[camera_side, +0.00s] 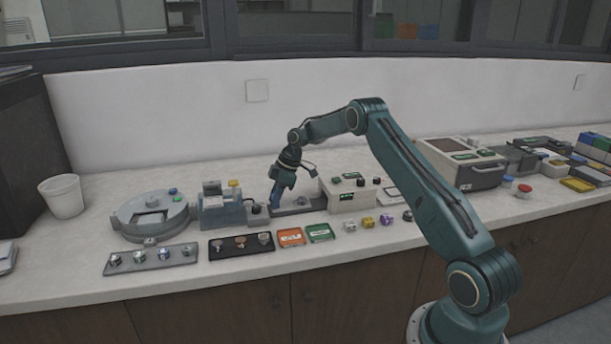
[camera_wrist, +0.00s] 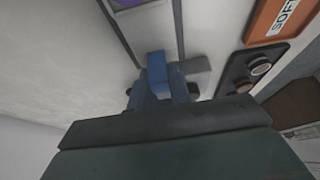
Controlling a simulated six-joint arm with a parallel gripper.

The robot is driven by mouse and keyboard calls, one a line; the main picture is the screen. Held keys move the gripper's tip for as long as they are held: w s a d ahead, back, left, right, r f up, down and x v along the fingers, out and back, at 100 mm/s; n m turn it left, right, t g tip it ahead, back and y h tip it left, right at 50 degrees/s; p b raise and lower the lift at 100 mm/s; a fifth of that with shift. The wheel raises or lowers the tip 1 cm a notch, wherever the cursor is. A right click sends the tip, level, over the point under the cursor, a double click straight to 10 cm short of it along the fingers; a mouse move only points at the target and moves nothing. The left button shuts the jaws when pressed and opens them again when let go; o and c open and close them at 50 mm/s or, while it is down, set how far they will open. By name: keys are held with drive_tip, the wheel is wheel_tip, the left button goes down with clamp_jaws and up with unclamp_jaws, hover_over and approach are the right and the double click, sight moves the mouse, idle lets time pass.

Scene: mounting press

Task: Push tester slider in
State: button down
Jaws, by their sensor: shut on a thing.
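The tester is a beige box (camera_side: 350,193) with a low grey rail (camera_side: 312,203) running out from its left side in the side view. My gripper (camera_side: 275,201) is low at the left end of this rail, pointing down. In the wrist view my gripper (camera_wrist: 160,90) is shut on a blue block (camera_wrist: 157,68), which looks like the slider's handle. The block sits between dark rail edges. A purple patch (camera_wrist: 132,3) shows at the top of the wrist view, farther along the rail. The fingers partly hide the block.
A blue-grey device (camera_side: 222,210) stands just left of my gripper. In front lie a black tray (camera_side: 240,246) with round pieces, an orange tray (camera_side: 290,237) and a green tray (camera_side: 320,233). Small coloured pieces (camera_side: 369,222) sit before the tester.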

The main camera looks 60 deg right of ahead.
approach(307, 203)
drive_tip(key=x, duration=0.5)
drive_tip(key=shift+w+f, duration=0.1)
drive_tip(key=shift+f, duration=0.15)
drive_tip(key=shift+d, duration=0.1)
drive_tip(key=c, duration=1.3)
unclamp_jaws()
drive_tip(key=shift+r, duration=0.45)
drive_tip(key=shift+v, duration=6.45)
